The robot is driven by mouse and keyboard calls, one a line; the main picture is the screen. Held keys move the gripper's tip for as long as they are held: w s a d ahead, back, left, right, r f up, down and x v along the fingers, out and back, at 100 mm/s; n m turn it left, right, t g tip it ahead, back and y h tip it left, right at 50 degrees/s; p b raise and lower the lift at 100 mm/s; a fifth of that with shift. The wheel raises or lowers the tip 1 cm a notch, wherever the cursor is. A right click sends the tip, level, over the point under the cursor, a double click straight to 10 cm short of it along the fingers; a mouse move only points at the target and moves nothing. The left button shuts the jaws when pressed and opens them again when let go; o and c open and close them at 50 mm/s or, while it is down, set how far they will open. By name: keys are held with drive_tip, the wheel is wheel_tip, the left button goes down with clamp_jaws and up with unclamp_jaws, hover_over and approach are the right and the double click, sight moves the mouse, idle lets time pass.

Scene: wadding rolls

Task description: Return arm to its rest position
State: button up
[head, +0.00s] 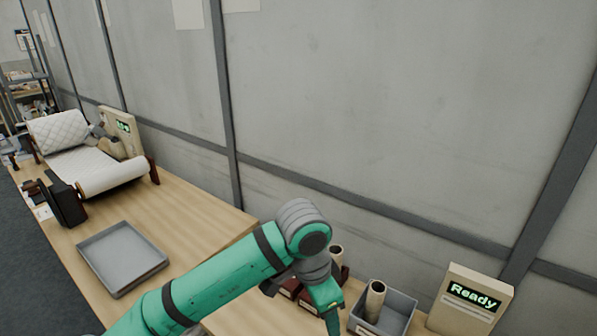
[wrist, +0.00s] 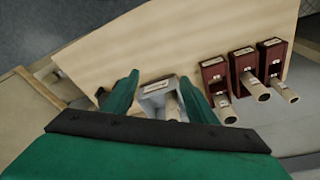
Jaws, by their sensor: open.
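My green arm reaches across the lower middle of the head view, with my gripper (head: 328,308) low over the table near a grey bin (head: 402,303). In the wrist view my gripper (wrist: 159,77) is open, its two green fingers apart. The grey bin (wrist: 152,99) shows between and beyond the fingers, with a pale roll (wrist: 172,108) in it. The same roll (head: 375,300) stands up out of the bin in the head view. I see nothing held. Whether the fingers touch the bin cannot be told.
Several dark red holders (wrist: 243,62) with pale rolls (wrist: 257,90) stand beside the bin; my arm partly hides them in the head view. A "Ready" sign (head: 470,299) stands right of the bin. An empty grey tray (head: 122,258) lies left. A wall (head: 400,110) runs behind.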

drive_tip(key=w+d+r+n+t+h, duration=0.25)
drive_tip(key=d+h, duration=0.35)
drive_tip(key=d, duration=0.4)
drive_tip(key=w+d+r+n+t+h, duration=0.1)
drive_tip(key=d+r+t+h, duration=0.3)
drive_tip(key=d, duration=0.7)
drive_tip(key=s+a+f+n+t+y, duration=0.45)
drive_tip(key=a+f+n, duration=0.25)
drive_tip(key=f, duration=0.3)
drive_tip(key=s+a+f+n+t+y, duration=0.45)
drive_tip(key=a+f+n, duration=0.25)
drive_tip(key=f, duration=0.3)
drive_tip(key=s+a+f+m+y, duration=0.1)
drive_tip(key=s+a, duration=0.5)
drive_tip(key=s, duration=0.6)
drive_tip(key=s+a+f+m+y, duration=0.2)
drive_tip(key=s+a, duration=0.4)
drive_tip(key=s, duration=0.7)
wheel_tip(320, 180, down, 2)
drive_tip(key=shift+s+a+f+m+g, duration=0.1)
drive_tip(key=shift+s+a+m+g, duration=0.15)
drive_tip(key=shift+m+g, duration=0.25)
